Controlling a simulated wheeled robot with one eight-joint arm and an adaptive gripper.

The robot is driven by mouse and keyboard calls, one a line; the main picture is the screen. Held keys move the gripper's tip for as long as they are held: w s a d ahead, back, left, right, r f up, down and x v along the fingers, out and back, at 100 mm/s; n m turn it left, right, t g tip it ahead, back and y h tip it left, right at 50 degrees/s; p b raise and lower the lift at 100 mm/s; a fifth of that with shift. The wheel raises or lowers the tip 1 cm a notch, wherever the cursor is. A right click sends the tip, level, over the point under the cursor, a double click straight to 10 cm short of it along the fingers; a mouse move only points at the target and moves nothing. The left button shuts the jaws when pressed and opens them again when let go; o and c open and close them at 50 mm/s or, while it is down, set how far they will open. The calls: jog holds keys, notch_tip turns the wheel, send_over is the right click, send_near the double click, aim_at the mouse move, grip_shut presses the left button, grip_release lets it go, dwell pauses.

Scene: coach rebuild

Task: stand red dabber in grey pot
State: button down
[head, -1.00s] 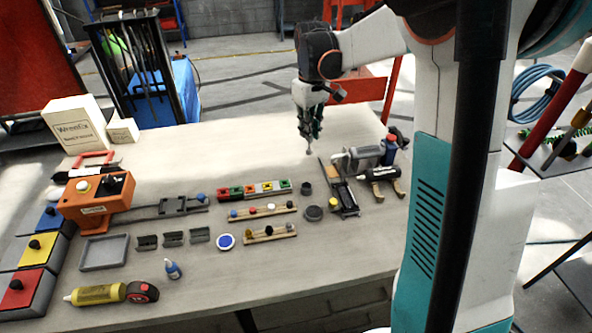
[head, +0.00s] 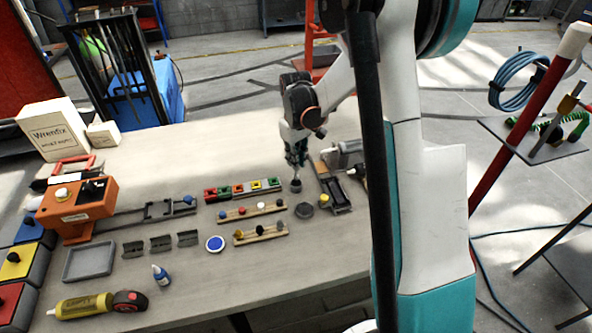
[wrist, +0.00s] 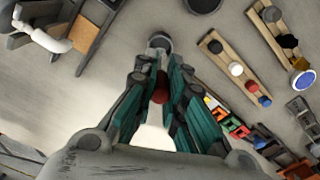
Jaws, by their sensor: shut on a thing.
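My gripper (head: 296,162) points down over the table, right of the coloured blocks. In the wrist view its teal fingers (wrist: 160,88) are closed around the red dabber (wrist: 161,90), whose red knob shows between them. The small grey pot (head: 296,187) stands on the table directly below the gripper. In the wrist view the pot (wrist: 160,41) shows just beyond the fingertips, in line with the dabber. The dabber's lower end is hard to make out, so I cannot tell whether it is inside the pot or just above it.
A dark round dish (head: 304,210) lies in front of the pot. Two wooden racks (head: 262,234) with coloured knobs and a row of coloured blocks (head: 242,189) are to the left. A dark holder (head: 336,194) with tools lies close on the right.

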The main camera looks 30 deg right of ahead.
aim_at(296, 175)
jog(key=shift+f+b, duration=0.3)
jog(key=shift+f, duration=1.85)
jog(key=shift+f, duration=0.2)
jog(key=c, duration=1.7)
grip_release()
jog(key=shift+o, duration=0.2)
jog(key=shift+r, duration=0.2)
